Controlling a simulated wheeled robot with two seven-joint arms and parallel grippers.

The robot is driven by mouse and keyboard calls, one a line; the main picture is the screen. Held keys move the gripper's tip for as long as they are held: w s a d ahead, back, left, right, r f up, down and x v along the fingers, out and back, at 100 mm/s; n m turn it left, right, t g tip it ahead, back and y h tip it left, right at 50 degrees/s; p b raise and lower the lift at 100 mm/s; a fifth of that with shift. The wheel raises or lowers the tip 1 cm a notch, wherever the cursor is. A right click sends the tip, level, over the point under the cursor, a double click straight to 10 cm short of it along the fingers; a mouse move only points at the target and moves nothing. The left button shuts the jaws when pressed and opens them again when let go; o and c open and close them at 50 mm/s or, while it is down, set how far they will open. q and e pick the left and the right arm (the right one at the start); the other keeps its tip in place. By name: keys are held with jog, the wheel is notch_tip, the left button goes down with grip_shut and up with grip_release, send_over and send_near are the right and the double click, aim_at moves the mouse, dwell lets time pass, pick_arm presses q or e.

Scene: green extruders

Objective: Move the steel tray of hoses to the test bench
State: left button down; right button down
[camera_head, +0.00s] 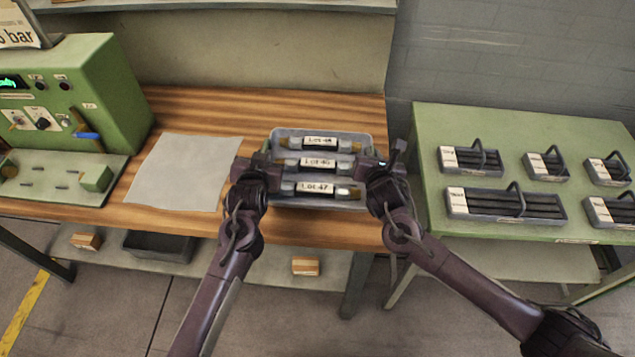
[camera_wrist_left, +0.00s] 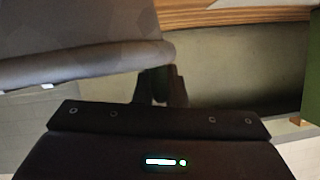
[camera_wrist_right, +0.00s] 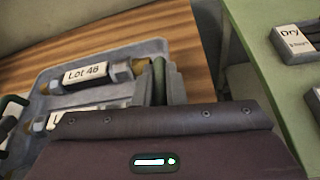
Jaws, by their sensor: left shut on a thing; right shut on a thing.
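The grey steel tray (camera_head: 322,132) holds three short hoses with white lot labels, lying across it one behind another. It is over the right end of the wooden bench (camera_head: 200,112); I cannot tell whether it touches the wood. My left gripper (camera_head: 264,165) is shut on the tray's left side and my right gripper (camera_head: 376,165) on its right side. The left wrist view shows the left fingers (camera_wrist_left: 160,85) against a grey surface.
A green test machine (camera_head: 85,85) stands on the bench's left. A bare grey mat (camera_head: 185,172) lies between it and the tray. A green table (camera_head: 480,125) with several dark handled trays is at the right, across a narrow gap. A lower shelf (camera_head: 225,265) carries small blocks and a bin.

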pick_arm(q)
jog(key=shift+w+a+f, duration=0.1)
jog(key=shift+a, duration=0.15)
pick_arm(e)
jog(key=shift+w+d, duration=0.1)
jog(key=shift+w, duration=0.05)
